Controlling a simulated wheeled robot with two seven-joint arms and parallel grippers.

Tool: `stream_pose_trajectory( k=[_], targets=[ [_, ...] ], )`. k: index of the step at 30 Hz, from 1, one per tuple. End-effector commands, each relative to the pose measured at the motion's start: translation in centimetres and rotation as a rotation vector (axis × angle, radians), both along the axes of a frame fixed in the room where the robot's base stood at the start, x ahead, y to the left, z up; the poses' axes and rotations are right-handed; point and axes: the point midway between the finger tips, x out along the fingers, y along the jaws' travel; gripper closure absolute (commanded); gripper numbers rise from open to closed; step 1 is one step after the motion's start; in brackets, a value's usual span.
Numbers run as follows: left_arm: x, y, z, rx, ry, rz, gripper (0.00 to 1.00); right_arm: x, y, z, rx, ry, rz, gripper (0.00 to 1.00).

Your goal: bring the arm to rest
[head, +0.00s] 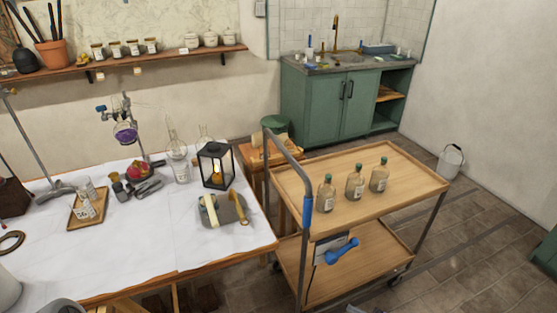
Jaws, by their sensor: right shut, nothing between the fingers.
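A small part of my right gripper (356,309) shows at the bottom edge, right of the middle, below the cart's lower shelf. Its fingers are together with nothing held, and most of it is cut off by the frame. It appears apart from the cart. My left gripper is not in view.
A wooden cart (410,175) carries three bottles (355,183); a blue-handled tool (341,251) shows at its lower front. The white-covered table (130,245) at left holds a lantern (215,166) and glassware. A bucket (450,161) stands right. The floor (460,270) at lower right is clear.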

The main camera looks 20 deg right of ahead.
Motion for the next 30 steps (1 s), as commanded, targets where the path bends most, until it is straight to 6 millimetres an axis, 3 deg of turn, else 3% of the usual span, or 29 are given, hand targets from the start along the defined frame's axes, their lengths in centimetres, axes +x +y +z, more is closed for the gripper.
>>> stream_pose_trajectory(
  k=[3,6,9,12,15,21,25,30],
  targets=[
    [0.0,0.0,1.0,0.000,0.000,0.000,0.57,2.0,6.7,-0.1,-0.078,0.110,0.180,1.00],
    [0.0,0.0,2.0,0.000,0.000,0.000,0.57,2.2,14.1,-0.6,-0.216,0.221,0.383,1.00],
    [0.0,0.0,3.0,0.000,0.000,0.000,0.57,0.3,20.3,-1.1,-0.413,0.307,0.579,1.00],
    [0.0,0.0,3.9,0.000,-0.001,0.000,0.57,-2.6,24.6,-1.4,-0.637,0.340,0.746,1.00],
    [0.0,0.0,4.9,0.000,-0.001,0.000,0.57,-5.4,27.1,-1.0,-0.876,0.319,0.880,1.00],
    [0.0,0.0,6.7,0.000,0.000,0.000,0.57,-9.4,28.8,1.8,-1.325,0.129,1.026,1.00],
    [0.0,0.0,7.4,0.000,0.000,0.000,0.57,-10.4,29.3,4.2,-1.515,-0.032,1.040,1.00],
    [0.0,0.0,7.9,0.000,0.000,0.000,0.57,-10.8,29.8,6.2,-1.626,-0.162,1.024,1.00]
  ],
)
